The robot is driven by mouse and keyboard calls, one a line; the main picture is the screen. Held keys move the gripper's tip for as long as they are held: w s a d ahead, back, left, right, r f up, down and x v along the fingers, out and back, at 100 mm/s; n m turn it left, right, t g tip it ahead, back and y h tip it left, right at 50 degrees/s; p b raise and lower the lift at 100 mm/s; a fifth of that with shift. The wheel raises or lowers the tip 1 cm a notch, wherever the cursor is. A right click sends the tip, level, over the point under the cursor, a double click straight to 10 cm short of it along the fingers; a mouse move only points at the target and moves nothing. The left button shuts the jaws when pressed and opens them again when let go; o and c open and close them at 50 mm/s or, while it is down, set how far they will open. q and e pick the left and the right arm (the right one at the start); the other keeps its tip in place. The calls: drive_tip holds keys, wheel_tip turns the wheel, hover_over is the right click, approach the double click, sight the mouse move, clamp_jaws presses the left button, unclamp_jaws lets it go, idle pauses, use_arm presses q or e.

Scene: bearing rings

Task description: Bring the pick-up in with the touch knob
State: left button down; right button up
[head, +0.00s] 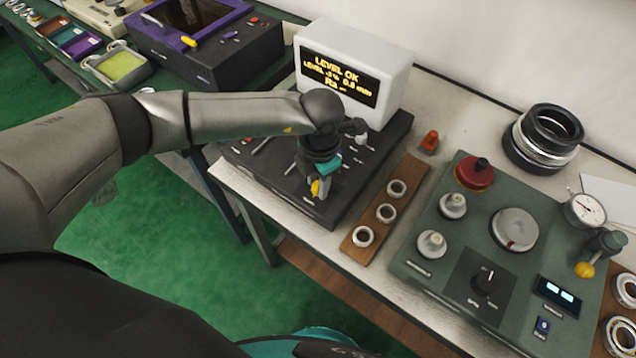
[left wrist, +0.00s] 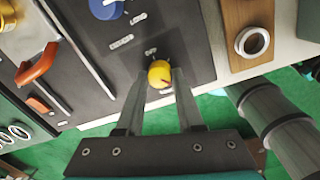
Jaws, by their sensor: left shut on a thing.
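A yellow knob (left wrist: 160,73) with a dark pointer mark sits on the dark panel of the tester (head: 250,152). My left gripper (head: 318,190) points down at the front of this panel and is shut on the yellow knob. In the left wrist view its two fingers (left wrist: 160,82) stand on either side of the knob. The white display box (head: 385,50) on the tester reads "LEVEL OK" with a level line and "Ra" below. I cannot make out the pick-up for certain; my left arm covers part of the tester.
A blue knob (left wrist: 105,8) and an orange handle (left wrist: 38,65) in a slot are on the panel. A wooden strip (head: 355,246) with three rings lies right of the tester. Beyond it stands a green instrument (head: 410,262) with knobs and a dial gauge (head: 585,210).

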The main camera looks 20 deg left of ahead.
use_arm(q)
drive_tip(key=shift+m, duration=0.7)
drive_tip(key=shift+b, duration=0.3)
drive_tip(key=c, duration=0.5)
unclamp_jaws()
drive_tip(key=shift+c, duration=0.2)
wheel_tip(320, 180, up, 15)
drive_tip(key=p, duration=0.1)
drive_tip(key=shift+s+d+r, duration=0.15)
drive_tip(key=shift+s+d, duration=0.05)
